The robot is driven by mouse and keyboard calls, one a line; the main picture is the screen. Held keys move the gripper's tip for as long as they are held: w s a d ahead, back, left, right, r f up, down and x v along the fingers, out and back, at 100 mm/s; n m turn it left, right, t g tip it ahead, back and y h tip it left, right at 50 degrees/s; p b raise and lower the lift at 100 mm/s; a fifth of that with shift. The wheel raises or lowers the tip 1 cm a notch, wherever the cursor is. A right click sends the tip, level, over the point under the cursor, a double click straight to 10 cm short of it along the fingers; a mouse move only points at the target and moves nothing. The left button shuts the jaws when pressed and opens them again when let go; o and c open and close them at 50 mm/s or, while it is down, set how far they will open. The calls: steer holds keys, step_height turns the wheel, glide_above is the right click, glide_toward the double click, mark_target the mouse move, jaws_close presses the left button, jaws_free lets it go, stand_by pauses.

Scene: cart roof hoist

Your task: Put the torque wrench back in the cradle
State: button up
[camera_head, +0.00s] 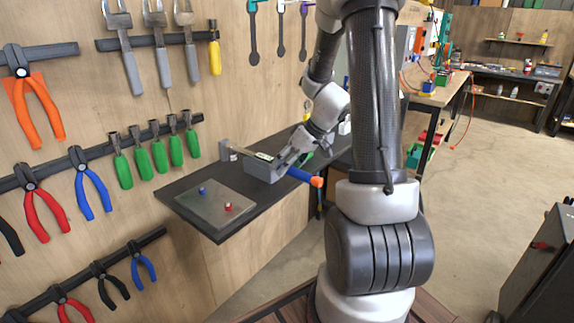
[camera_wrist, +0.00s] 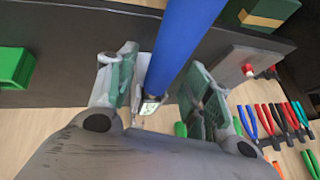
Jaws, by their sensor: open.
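The torque wrench has a blue handle (camera_head: 299,174) with an orange end and a thin pale shaft (camera_head: 246,152) running left. It lies across the grey cradle (camera_head: 262,172) on the dark shelf; how deeply it sits is hard to tell. My gripper (camera_head: 289,158) is just above and beside the handle at the cradle's right end. In the wrist view, the blue handle (camera_wrist: 186,40) runs between the two spread fingers of my gripper (camera_wrist: 163,80). The fingers have greenish pads and stand open, with a gap on the right side. My gripper hides part of the handle's near end.
A grey plate (camera_head: 213,207) with a blue and a red knob lies on the shelf (camera_head: 182,187), left of the cradle. Pliers (camera_head: 40,112) and green-handled tools (camera_head: 158,153) hang on the wooden wall. A workbench (camera_head: 440,92) stands behind; open floor lies to the right.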

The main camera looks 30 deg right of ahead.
steer(key=v, duration=1.2)
steer(key=shift+r, duration=0.1)
steer(key=s+a+m+g+h, duration=0.25)
steer(key=s+m, duration=0.45)
steer(key=s, duration=0.5)
steer(key=s+a+r+n+t+h, duration=0.2)
steer(key=s+a+r+n, duration=0.1)
steer(key=s+a+r, duration=0.4)
steer(key=shift+a+r+n, duration=0.15)
steer(key=shift+r+n, duration=0.25)
steer(key=shift+r, duration=0.05)
